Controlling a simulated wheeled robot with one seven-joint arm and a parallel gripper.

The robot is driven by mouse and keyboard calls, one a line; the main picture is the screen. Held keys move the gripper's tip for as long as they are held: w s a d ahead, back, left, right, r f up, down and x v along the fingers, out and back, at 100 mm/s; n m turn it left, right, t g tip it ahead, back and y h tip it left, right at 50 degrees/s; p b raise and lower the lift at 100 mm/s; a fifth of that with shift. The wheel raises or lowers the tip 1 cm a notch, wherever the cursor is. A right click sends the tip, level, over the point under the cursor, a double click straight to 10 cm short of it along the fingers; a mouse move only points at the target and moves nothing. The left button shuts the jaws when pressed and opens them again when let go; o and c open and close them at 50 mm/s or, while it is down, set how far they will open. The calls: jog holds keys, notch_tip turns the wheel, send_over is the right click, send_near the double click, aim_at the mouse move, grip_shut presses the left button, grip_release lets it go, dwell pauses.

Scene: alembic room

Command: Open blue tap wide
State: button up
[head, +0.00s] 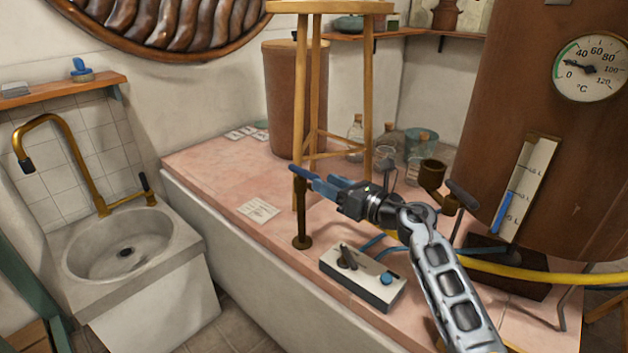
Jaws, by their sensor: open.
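A slim brown standpipe (302,215) rises from a round foot on the pink bench, left of the control box. A dark blue bar (302,172), which looks like the blue tap's lever, lies across its top and points left. My gripper (323,185) comes in from the right at about the bar's height. Its blue fingers are apart and point left toward the bar. The fingers and the bar overlap in the head view, so I cannot tell whether they touch. The bar's right end is partly hidden by the fingers.
A wooden stool (318,70) stands close behind my gripper. A control box (362,277) with a blue knob sits below it. The copper vessel (530,120) and yellow hose (520,277) are right. A sink (128,250) is left. The bench's left part is mostly clear.

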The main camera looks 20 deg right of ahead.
aim_at(304, 175)
jog(key=x, duration=0.5)
jog(key=shift+b, duration=0.35)
grip_shut()
